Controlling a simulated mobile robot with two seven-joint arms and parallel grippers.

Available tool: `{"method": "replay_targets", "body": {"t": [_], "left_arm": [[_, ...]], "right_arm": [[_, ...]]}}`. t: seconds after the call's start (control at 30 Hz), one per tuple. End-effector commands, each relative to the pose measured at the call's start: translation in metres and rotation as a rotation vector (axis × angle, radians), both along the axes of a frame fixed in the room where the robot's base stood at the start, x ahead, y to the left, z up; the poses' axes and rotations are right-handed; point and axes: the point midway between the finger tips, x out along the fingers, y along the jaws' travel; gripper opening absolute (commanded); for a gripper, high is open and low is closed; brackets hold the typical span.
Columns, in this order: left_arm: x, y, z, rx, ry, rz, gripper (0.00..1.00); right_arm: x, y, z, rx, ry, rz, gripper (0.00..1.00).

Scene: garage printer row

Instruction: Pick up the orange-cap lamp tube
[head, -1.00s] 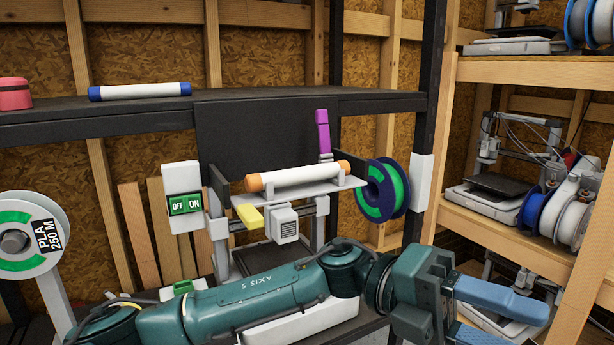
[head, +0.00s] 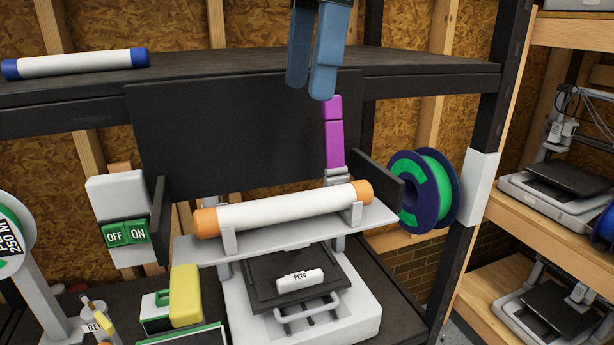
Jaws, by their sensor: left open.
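The orange-cap lamp tube (head: 285,211) is white with an orange cap at each end. It lies in small upright supports on a grey shelf plate (head: 300,240) above a printer, slightly tilted in the picture with its right end higher. My left gripper (head: 310,88) hangs in from the top edge with blue fingers pointing down. It is open and empty, above the tube in the picture and apart from it. A similar tube with blue caps (head: 75,63) lies on the black upper shelf at left. My right gripper is not in view.
A dark panel (head: 230,130) stands behind the tube, with a purple handle (head: 334,135) beside its right end. A green spool (head: 425,190) is at right. An OFF/ON switch (head: 124,232) is at left. A yellow block (head: 185,295) sits below left.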

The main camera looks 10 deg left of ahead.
Motion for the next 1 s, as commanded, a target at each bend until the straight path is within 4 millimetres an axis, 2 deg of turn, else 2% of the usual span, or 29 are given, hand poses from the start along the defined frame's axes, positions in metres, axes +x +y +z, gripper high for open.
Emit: {"method": "replay_targets", "body": {"t": [0.07,0.2,0.43,0.67,0.8,1.0], "left_arm": [[-0.001,0.004,-0.005,0.009,-0.004,0.006,0.51],[-0.003,0.007,-0.032,0.006,-0.002,0.003,0.51],[-0.007,0.011,-0.066,0.01,-0.005,0.006,0.51],[-0.009,0.012,-0.081,0.008,-0.005,0.006,0.51],[-0.011,0.014,-0.099,0.011,-0.005,0.006,0.51],[-0.013,0.016,-0.124,0.008,-0.006,0.007,0.51]], "right_arm": [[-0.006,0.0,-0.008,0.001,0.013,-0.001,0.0],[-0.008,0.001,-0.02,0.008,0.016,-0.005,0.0],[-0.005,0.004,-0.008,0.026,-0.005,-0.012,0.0],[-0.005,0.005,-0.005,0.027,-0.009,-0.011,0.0],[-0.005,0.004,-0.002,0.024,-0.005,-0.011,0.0],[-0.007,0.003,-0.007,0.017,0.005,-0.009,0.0]]}}
